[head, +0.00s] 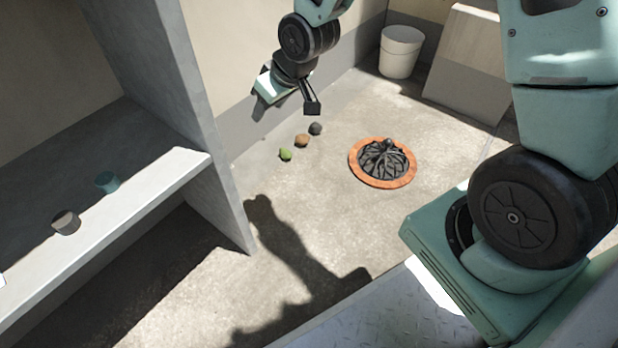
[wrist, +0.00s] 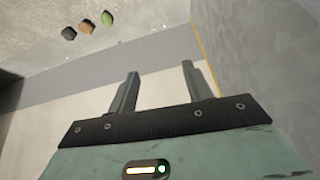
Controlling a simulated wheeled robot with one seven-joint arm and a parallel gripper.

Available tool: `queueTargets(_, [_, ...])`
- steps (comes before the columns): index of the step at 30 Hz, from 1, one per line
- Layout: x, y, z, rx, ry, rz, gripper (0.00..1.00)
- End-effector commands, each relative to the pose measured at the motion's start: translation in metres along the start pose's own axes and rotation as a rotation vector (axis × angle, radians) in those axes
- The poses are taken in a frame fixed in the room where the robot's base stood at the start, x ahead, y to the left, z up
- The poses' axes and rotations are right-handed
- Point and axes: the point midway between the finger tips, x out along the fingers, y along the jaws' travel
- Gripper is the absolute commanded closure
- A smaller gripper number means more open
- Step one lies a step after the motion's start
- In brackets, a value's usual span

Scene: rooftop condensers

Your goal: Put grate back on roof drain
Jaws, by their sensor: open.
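A black domed grate (head: 386,160) with a knob on top sits inside an orange-brown ring, the roof drain (head: 357,172), on the concrete floor in the head view. The grate looks upright and roughly centred in the ring; any drain opening under it is hidden. My gripper (head: 311,106) is up and to the left of the drain, apart from it, near the wall. In the wrist view my gripper (wrist: 158,80) has its two fingers spread with nothing between them. Neither grate nor drain shows in the wrist view.
A green lump (head: 286,154), a brown lump (head: 302,140) and a dark lump (head: 316,128) lie on the floor left of the drain. A white bucket (head: 401,52) stands at the back. A shelf (head: 150,195) at left holds two small cylinders. Floor around the drain is clear.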

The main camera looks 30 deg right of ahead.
Motion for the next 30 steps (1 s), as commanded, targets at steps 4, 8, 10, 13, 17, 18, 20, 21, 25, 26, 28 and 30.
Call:
queueTargets(4, [-0.071,-0.089,0.041,-0.113,-0.169,-0.045,0.5])
queueTargets(8, [-0.127,-0.139,0.094,-0.196,-0.311,-0.065,0.5])
queueTargets(10, [-0.151,-0.154,0.12,-0.232,-0.372,-0.07,0.5])
queueTargets(13, [-0.176,-0.166,0.149,-0.27,-0.438,-0.073,0.5])
queueTargets(17, [-0.192,-0.171,0.168,-0.293,-0.482,-0.074,0.5])
queueTargets(18, [-0.193,-0.172,0.17,-0.295,-0.487,-0.073,0.5])
queueTargets(20, [-0.194,-0.172,0.171,-0.295,-0.49,-0.073,0.5])
queueTargets(21, [-0.194,-0.172,0.171,-0.294,-0.491,-0.073,0.5])
queueTargets(25, [-0.194,-0.172,0.17,-0.294,-0.49,-0.073,0.5])
queueTargets(26, [-0.194,-0.172,0.17,-0.294,-0.489,-0.073,0.5])
queueTargets(28, [-0.195,-0.172,0.169,-0.294,-0.489,-0.073,0.5])
queueTargets(30, [-0.2,-0.172,0.166,-0.294,-0.489,-0.073,0.5])
